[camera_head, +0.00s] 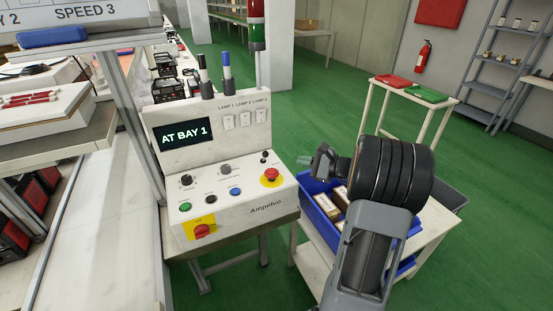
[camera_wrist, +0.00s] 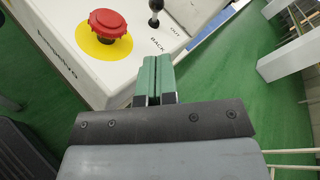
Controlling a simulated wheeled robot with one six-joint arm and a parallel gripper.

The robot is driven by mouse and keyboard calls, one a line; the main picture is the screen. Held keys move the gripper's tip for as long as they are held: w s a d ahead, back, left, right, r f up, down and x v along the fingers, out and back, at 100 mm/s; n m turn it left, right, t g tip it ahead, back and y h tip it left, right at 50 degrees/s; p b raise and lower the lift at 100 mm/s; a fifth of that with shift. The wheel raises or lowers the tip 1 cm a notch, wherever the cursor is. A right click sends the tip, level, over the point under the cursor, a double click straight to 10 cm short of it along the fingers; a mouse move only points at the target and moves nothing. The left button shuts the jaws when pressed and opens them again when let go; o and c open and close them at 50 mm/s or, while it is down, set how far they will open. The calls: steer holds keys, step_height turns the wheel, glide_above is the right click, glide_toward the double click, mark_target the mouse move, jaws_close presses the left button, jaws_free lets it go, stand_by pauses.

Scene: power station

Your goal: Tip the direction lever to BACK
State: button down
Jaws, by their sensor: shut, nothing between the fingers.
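The direction lever (camera_wrist: 154,14) is a small black knob on a short stem, at the top of the wrist view beside the printed words OUT and BACK. I cannot tell which way it tilts. In the head view the lever (camera_head: 264,156) stands at the right back of the white control panel (camera_head: 262,208), behind the red stop button. My gripper (camera_head: 322,160) is to the right of the panel, apart from the lever. In the wrist view my gripper (camera_wrist: 152,72) has its green fingers together and empty, near the panel's edge by the word BACK.
The red mushroom button (camera_head: 271,175) on its yellow disc sits close to the lever; it also shows in the wrist view (camera_wrist: 108,24). A blue bin (camera_head: 325,205) with boxes stands right of the panel, below my arm.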

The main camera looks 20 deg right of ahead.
mark_target(265, 157)
steer(key=shift+w+a, duration=0.1)
steer(key=x, duration=0.9)
steer(key=shift+w+a+f+p, duration=0.15)
steer(key=shift+w+a+p, duration=0.1)
steer(key=shift+w+p, duration=0.1)
steer(key=shift+d, duration=0.1)
